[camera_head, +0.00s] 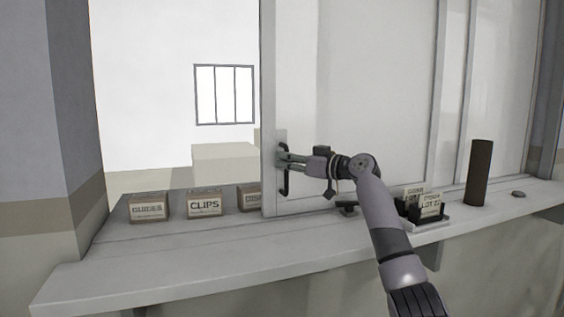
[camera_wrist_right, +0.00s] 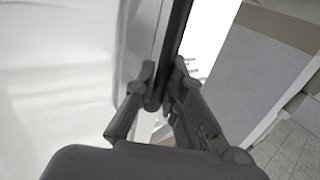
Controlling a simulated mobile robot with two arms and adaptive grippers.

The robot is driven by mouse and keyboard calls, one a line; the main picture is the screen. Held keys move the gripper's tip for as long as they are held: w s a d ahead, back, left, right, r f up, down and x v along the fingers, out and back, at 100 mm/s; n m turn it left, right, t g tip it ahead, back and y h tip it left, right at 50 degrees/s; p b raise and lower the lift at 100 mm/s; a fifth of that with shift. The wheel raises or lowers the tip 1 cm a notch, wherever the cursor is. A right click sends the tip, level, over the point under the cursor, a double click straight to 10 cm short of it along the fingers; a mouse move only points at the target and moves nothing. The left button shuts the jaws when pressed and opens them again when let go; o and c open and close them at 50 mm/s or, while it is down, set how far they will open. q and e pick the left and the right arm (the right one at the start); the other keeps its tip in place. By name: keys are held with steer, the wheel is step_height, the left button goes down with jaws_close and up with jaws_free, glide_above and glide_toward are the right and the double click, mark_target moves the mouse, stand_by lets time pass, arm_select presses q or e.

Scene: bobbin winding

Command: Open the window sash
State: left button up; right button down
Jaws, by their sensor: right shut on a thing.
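The window sash (camera_head: 350,105) is a pale framed pane standing in the window above the counter. Its left edge stands well clear of the left wall, so an open gap shows between them. A dark upright handle (camera_head: 285,183) sits on the sash's left stile. My right gripper (camera_head: 283,158) is shut on the handle. In the right wrist view its fingers (camera_wrist_right: 163,88) close around the dark handle bar (camera_wrist_right: 172,45), partly hiding it. My left gripper is not in view.
A counter (camera_head: 180,270) runs below the window. Small labelled boxes, including guides (camera_head: 149,207) and clips (camera_head: 204,204), stand in the opening. A dark card holder (camera_head: 425,210), a brown cylinder (camera_head: 479,172) and a small grey disc (camera_head: 518,194) are on the right.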

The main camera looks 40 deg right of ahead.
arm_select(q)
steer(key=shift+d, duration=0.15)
arm_select(e)
steer(key=shift+s+d, duration=0.1)
steer(key=shift+d, duration=0.4)
steer(key=c, duration=1.6)
jaws_free()
steer(key=shift+c, duration=0.2)
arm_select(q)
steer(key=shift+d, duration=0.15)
arm_select(e)
steer(key=v, duration=1.2)
steer(key=shift+a, duration=0.1)
